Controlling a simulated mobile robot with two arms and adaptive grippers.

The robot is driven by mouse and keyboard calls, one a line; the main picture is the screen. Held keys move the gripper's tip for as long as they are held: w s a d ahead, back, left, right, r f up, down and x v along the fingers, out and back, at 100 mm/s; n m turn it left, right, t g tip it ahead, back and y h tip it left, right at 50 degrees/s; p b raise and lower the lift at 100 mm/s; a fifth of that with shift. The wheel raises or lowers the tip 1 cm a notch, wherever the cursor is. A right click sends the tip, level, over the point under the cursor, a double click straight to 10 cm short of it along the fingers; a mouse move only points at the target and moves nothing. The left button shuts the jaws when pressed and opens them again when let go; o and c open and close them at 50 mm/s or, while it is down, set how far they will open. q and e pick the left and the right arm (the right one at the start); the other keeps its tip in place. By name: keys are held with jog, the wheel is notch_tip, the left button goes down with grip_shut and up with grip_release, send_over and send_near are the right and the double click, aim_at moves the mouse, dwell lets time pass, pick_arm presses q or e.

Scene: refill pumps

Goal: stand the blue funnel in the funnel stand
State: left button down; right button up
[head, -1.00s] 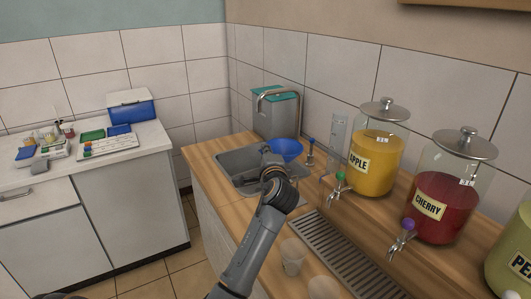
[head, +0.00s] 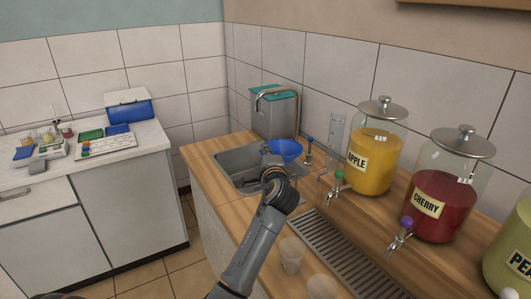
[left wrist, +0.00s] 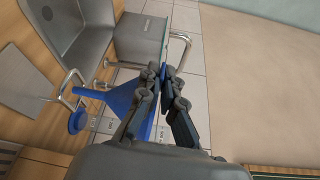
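The blue funnel (head: 285,149) is at the back right of the sink in the head view, partly behind my left gripper (head: 270,160). In the left wrist view the funnel (left wrist: 122,101) has its wide mouth towards the gripper and its spout pointing left. My left gripper (left wrist: 165,72) has its fingertips close together, with the funnel's blue rim between them. A thin bent metal frame (left wrist: 70,78) beyond the spout may be the funnel stand; I cannot tell for sure. My right gripper is not in view.
The sink (head: 232,160) and its faucet (head: 297,105) are close by. A blue-topped post (head: 309,150) stands right of the funnel. The apple dispenser (head: 374,160) and cherry dispenser (head: 440,205) stand further right. A clear cup (head: 291,255) is beside the drip grate (head: 345,255).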

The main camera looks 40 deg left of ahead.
pick_arm(q)
notch_tip(320, 180, down, 6)
jog(key=b, duration=0.4)
jog(key=shift+f, duration=0.2)
dwell(1.6)
jog(key=c, duration=1.4)
grip_release()
jog(key=shift+c, duration=0.2)
jog(key=v, duration=1.2)
